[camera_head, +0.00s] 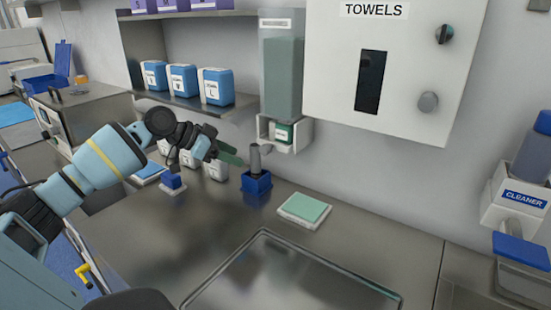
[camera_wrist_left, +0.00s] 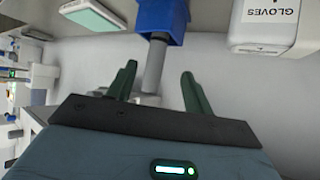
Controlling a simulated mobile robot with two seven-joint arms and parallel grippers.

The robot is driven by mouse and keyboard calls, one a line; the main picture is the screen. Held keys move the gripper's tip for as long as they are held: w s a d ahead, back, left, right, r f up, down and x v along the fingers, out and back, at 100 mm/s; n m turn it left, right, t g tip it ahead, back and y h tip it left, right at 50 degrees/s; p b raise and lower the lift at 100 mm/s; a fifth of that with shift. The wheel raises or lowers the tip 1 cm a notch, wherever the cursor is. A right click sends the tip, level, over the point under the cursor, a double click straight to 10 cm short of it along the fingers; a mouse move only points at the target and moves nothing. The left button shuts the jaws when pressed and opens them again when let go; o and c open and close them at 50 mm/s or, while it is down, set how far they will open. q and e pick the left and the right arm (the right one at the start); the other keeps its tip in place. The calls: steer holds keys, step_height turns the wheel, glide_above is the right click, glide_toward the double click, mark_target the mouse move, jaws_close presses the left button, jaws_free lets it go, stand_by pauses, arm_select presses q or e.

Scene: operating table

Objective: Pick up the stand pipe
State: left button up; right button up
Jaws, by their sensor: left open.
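The stand pipe (camera_head: 255,158) is a grey upright pipe set in a blue block-shaped base (camera_head: 257,182) on the steel counter by the wall. My left gripper (camera_head: 232,153) reaches in from the left, its green fingers just left of the pipe's upper part. In the left wrist view the grey pipe (camera_wrist_left: 154,66) shows between the two open fingers (camera_wrist_left: 158,72), with space on both sides. Its blue base (camera_wrist_left: 162,20) is at the top of that view. I see no contact with the pipe. My right gripper is not in view.
A wall dispenser (camera_head: 283,80) hangs just above and right of the pipe. A green-topped pad (camera_head: 304,209) lies to its right and a steel tray (camera_head: 265,237) in front. White glove boxes (camera_head: 216,168) stand behind the gripper. The counter before the base is clear.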

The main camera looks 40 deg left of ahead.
mark_target(255, 162)
arm_select(q)
steer(key=shift+x, duration=1.2)
steer(key=shift+w+d+r, duration=0.1)
steer(key=shift+w+r, duration=0.05)
steer(key=shift+r, duration=0.05)
steer(key=shift+w+d+f, duration=0.1)
steer(key=shift+w+d, duration=0.1)
steer(key=shift+w, duration=0.05)
steer(key=p+x, duration=0.1)
steer(key=x, duration=0.2)
steer(key=shift+w+d, duration=0.15)
steer(key=shift+d, duration=0.15)
steer(key=shift+w+d+f, duration=0.15)
steer(key=shift+w+f, duration=0.2)
steer(key=shift+f, duration=0.05)
steer(key=shift+c, duration=0.2)
